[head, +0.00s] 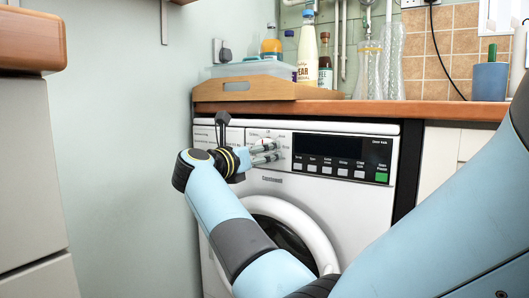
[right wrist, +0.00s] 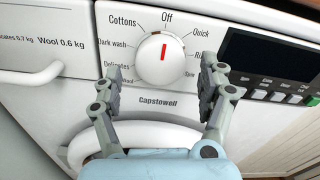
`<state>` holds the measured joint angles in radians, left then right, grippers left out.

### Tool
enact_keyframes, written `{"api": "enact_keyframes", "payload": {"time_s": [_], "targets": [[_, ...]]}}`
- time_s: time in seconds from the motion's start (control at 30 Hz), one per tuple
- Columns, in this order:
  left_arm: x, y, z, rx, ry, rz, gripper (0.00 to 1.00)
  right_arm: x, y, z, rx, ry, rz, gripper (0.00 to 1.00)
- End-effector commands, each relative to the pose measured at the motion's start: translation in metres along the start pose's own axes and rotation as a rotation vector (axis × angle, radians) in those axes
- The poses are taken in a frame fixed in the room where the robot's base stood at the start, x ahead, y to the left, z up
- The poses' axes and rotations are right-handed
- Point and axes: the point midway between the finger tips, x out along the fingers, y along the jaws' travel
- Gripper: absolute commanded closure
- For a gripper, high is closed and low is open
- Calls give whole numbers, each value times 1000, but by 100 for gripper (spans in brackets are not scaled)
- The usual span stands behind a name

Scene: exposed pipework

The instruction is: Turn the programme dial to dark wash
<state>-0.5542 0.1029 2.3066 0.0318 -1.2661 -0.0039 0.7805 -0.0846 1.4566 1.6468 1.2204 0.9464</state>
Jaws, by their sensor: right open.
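The programme dial (right wrist: 160,68), round and white with a red pointer line, is on the washing machine front (head: 345,205). In the right wrist view its red line points up, close to the Off label (right wrist: 167,17). The Dark wash label (right wrist: 113,44) is at the dial's upper left, below Cottons. My right gripper (right wrist: 162,74) is open, with one finger on each side of the dial and a visible gap to it. In the head view the right gripper (head: 268,153) is at the panel and largely covers the dial. My left gripper is not in view.
A detergent drawer (right wrist: 45,45) with a handle is left of the dial. A dark display (head: 342,150) and several buttons are to its right. The wooden worktop (head: 420,110) above holds a wooden tray (head: 245,92) and bottles. The round door (head: 290,225) is below.

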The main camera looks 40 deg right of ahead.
Motion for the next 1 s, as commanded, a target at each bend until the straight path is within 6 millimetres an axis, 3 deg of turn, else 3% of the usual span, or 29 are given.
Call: {"api": "enact_keyframes", "payload": {"time_s": [0.37, 0.8, 1.0], "targets": [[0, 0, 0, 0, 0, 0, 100, 4, -1, 0, -1, 0, 0, 24], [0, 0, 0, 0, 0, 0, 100, 4, -1, -1, -1, 0, 0, 79], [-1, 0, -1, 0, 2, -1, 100, 4, -1, 0, -11, 0, 0, 81]]}}
